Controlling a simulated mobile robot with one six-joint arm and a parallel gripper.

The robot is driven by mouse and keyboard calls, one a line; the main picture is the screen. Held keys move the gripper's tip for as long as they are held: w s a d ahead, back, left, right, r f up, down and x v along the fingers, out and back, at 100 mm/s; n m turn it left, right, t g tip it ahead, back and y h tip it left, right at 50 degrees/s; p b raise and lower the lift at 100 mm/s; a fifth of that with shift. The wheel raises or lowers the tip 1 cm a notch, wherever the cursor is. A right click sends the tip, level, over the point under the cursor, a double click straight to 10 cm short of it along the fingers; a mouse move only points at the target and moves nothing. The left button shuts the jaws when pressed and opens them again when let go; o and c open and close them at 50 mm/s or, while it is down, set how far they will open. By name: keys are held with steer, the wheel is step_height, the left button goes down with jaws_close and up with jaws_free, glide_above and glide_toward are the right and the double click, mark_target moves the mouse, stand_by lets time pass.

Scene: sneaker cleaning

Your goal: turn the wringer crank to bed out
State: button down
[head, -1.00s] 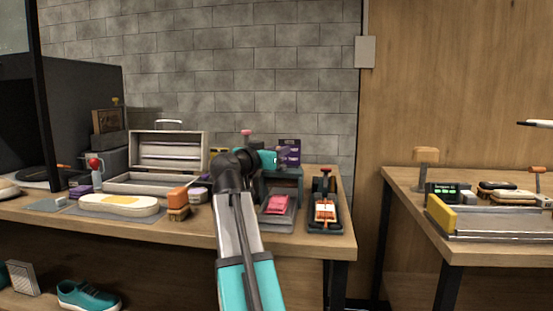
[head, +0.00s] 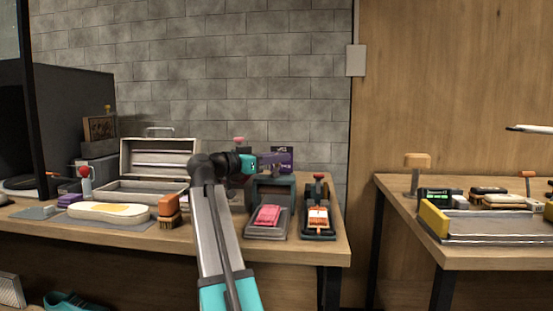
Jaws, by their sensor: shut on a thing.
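The wringer (head: 272,186) is a dark grey frame near the right part of the left table. Its flat grey bed (head: 265,236) sticks out at the front and carries a pink pad (head: 267,215). My gripper (head: 273,161) is at the top of the wringer, reaching in from the left, and is shut on the wringer crank. The crank is mostly hidden by the fingers, and its exact angle cannot be made out.
A black tray with an orange and white item (head: 318,217) stands right of the wringer. An orange-topped brush (head: 169,211), a sole-like pad (head: 108,213) and an open case (head: 157,158) lie to the left.

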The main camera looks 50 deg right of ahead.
steer(key=shift+r, duration=0.25)
steer(key=c, duration=1.8)
jaws_free()
steer(key=shift+o, duration=0.8)
steer(key=shift+f, duration=0.15)
steer(key=shift+a, duration=0.1)
steer(key=p+v, duration=0.4)
steer(key=v, duration=0.9)
steer(key=shift+a, duration=0.3)
